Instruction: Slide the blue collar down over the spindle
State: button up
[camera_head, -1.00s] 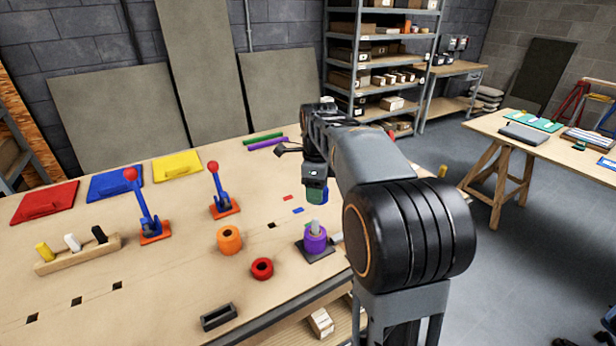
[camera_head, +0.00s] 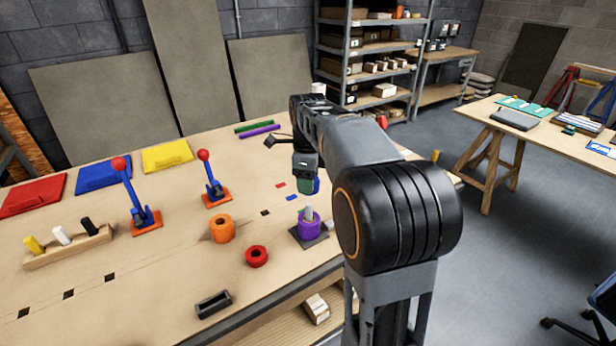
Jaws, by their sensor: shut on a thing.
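The spindle (camera_head: 308,212) is a grey upright post on a dark square base (camera_head: 323,236) near the table's front edge. A purple collar (camera_head: 309,229) sits around its lower part, and the post's top sticks out bare. My gripper (camera_head: 305,187) is beyond the spindle in the picture, pointing down, with greenish fingertips. It is shut on the blue collar (camera_head: 317,186), which shows only as a blue sliver at its right side. The rest of the collar is hidden. I cannot tell its exact height above the table.
An orange collar (camera_head: 222,229) and a red collar (camera_head: 257,256) lie left of the spindle. Two red-knobbed levers (camera_head: 211,181) stand farther left. A dark open block (camera_head: 213,304) is at the front edge. Green and purple bars (camera_head: 260,132) lie at the back.

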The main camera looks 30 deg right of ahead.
aim_at(308, 209)
jog(key=shift+f+b, duration=1.15)
jog(key=shift+f, duration=0.8)
jog(key=shift+f+b, duration=1.85)
jog(key=shift+f, duration=1.6)
dwell(0.5)
jog(key=o, duration=1.2)
jog(key=shift+o, duration=0.2)
jog(key=shift+r, duration=0.1)
notch_tip(308, 209, up, 14)
jog(key=p, duration=0.1)
